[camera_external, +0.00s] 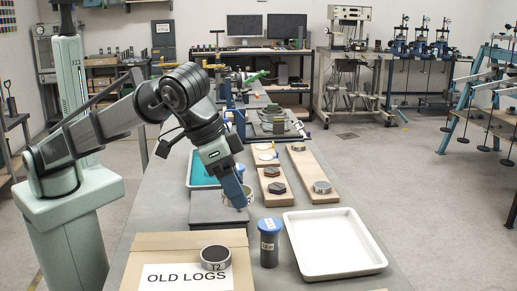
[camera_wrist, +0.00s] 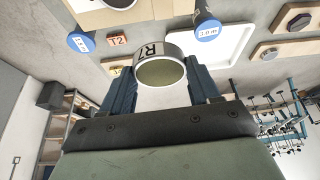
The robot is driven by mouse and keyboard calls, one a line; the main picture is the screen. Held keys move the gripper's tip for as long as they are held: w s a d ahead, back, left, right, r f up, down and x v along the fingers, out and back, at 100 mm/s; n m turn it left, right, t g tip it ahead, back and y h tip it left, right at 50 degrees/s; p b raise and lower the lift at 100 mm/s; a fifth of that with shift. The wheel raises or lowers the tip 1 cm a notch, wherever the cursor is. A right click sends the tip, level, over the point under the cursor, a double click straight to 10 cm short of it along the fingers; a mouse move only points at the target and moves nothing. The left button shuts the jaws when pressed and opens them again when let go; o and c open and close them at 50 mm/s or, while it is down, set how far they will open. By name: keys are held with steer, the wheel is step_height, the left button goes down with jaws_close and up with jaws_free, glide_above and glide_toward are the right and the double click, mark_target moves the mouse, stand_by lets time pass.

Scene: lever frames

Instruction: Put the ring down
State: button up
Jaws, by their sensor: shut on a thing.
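My gripper (camera_external: 240,199) is shut on a silver ring (camera_wrist: 161,68), which shows between the two fingers in the wrist view with dark lettering starting with R on its side. In the external view the held ring (camera_external: 232,193) is partly hidden by the blue fingers. It is above or beside a dark grey slab (camera_external: 205,212) on the bench; I cannot tell whether it touches anything.
A dark blue-lidded container (camera_external: 269,245) and an empty white tray (camera_external: 290,245) stand close to the right. A teal tray (camera_external: 200,172) lies behind the slab.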

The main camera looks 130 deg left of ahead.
steer(key=s+d+r+m, duration=0.1)
steer(key=s+d+m, duration=0.1)
steer(key=s+d, duration=0.4)
steer(key=m+t+h, duration=0.1)
steer(key=m, duration=0.2)
glide_above(183, 245)
steer(key=s, duration=0.1)
steer(key=shift+f, duration=1.15)
steer(key=shift+s+d+f, duration=0.1)
steer(key=shift+d+f, duration=0.05)
steer(key=shift+f, duration=2.2)
steer(key=shift+s+d+f, duration=0.1)
steer(key=shift+d+f, duration=0.05)
steer(key=shift+f, duration=2.15)
steer(key=shift+f, duration=0.15)
steer(key=o, duration=1.2)
steer(key=v, duration=1.2)
steer(key=shift+a, duration=0.25)
steer(key=shift+o, duration=0.3)
